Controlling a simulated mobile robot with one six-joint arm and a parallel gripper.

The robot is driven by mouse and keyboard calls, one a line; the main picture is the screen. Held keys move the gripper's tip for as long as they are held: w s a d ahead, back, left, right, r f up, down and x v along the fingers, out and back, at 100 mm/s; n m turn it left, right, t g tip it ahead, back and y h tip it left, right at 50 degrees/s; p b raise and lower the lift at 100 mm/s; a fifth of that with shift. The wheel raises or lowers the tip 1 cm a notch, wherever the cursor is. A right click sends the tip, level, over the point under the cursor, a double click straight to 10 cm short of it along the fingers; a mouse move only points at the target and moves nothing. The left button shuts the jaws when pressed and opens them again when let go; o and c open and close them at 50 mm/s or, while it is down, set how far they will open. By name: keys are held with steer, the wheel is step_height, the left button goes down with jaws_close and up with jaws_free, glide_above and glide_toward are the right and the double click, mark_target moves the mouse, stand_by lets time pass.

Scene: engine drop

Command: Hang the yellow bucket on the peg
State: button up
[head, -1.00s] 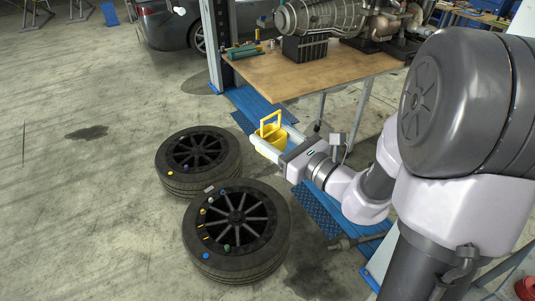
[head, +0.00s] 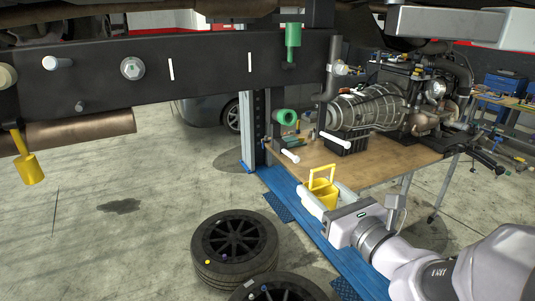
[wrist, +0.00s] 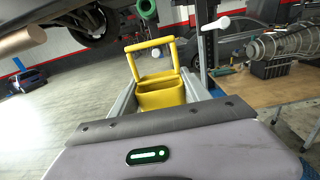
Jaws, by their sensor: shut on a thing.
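The yellow bucket (head: 326,196) is upright with its handle raised, between the fingers of my gripper (head: 322,190). My gripper is shut on it and holds it in front of the bench. In the wrist view the bucket (wrist: 161,97) sits between the two grey fingers, its handle loop pointing up and away. A white peg (head: 290,156) sticks out just above and left of the bucket in the head view. A second white peg (head: 333,138) is to its right. Which peg is meant, I cannot tell.
A dark beam (head: 200,66) crosses the upper left, with another white peg (head: 57,62) and a yellow hanging piece (head: 28,168). Green cylinders (head: 293,38) are near the post. An engine (head: 370,108) rests on the wooden bench (head: 395,158). Tyres (head: 234,247) lie below.

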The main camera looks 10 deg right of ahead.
steer(key=shift+p+x, duration=0.8)
steer(key=shift+p, duration=0.85)
steer(key=shift+w+a+f, duration=0.1)
steer(key=shift+w+a, duration=0.15)
steer(key=shift+w, duration=0.1)
steer(key=shift+x, duration=1)
steer(key=shift+w+a, duration=0.1)
steer(key=shift+w, duration=0.2)
steer(key=x, duration=0.7)
steer(key=shift+w, duration=0.4)
steer(key=shift+a+f, duration=0.1)
steer(key=shift+f, duration=0.05)
